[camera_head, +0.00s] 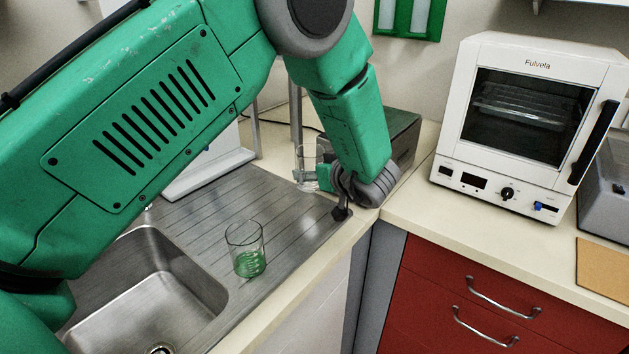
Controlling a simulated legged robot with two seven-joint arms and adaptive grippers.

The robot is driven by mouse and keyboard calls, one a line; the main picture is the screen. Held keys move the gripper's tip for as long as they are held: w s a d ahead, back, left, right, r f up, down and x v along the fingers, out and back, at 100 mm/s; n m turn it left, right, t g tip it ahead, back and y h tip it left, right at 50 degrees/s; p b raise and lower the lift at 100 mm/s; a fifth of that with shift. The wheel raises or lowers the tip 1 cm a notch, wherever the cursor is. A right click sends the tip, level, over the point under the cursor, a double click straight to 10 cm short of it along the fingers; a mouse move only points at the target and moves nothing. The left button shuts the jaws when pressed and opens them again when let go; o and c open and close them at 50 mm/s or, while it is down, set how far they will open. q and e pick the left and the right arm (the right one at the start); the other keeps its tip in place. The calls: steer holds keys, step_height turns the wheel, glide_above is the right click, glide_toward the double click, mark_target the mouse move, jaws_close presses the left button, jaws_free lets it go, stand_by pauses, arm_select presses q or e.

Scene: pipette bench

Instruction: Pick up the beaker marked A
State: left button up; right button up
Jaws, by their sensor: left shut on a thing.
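A clear glass beaker (307,166) is at the back right of the steel drainboard, partly hidden by my left gripper. My left gripper (327,182) comes down from above and is shut on this clear beaker at its right side. I cannot tell whether the beaker's base touches the surface. A second glass beaker (246,250) with green liquid or green marks low down stands upright on the drainboard near the sink. No letter A is readable on either beaker. My right gripper is not in view.
The sink basin (150,290) is at the lower left. A grey box (402,135) stands just behind my gripper. A white oven (530,110) stands on the right counter above red drawers (480,295). The counter in front of the oven is clear.

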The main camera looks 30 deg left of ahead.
arm_select(q)
steer(key=shift+d+r, duration=0.25)
steer(key=shift+r, duration=0.35)
steer(key=shift+d+r, duration=0.25)
steer(key=shift+r, duration=0.35)
steer(key=shift+a, duration=0.1)
steer(key=shift+a+f, duration=0.1)
steer(key=shift+a, duration=0.15)
